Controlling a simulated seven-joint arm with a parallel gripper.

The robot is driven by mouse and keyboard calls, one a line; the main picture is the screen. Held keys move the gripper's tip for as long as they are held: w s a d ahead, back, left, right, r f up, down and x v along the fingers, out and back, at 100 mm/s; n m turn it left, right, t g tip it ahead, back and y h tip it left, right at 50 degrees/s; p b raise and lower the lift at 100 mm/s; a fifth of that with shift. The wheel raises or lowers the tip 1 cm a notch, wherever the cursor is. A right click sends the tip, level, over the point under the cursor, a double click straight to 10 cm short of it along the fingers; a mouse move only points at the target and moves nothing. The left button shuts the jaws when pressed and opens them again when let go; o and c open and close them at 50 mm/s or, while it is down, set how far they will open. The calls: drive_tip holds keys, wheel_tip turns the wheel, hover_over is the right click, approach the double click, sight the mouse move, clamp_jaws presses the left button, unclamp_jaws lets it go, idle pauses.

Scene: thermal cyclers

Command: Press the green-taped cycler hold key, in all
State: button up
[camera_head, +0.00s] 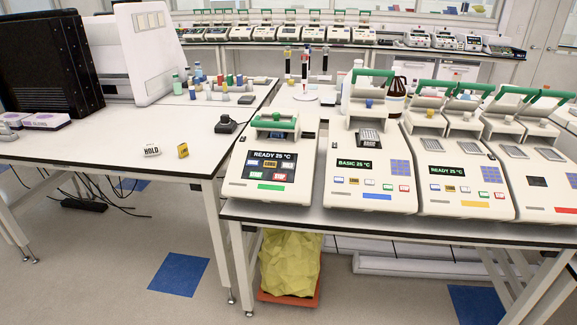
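The green-taped cycler (234,182) stands at the left end of the right-hand bench, with a green tape strip (270,187) on its front edge. Its screen (273,156) reads "READY 25 °C". Small coloured keys lie around and below the screen, including a yellow one (270,163) and a red one (279,178); I cannot read which is the hold key. On the left bench lie a loose white piece marked "HOLD" (151,150) and a small yellow piece (183,150). My gripper is not in view.
Blue-taped (340,198), yellow-taped (433,207) and red-taped (534,207) cyclers stand to the right, with raised lids. A black knobbed device (226,125) and several bottles stand on the left bench (90,150). A yellow bag (290,262) sits below the right bench.

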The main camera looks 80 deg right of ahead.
clamp_jaws()
idle(1.1)
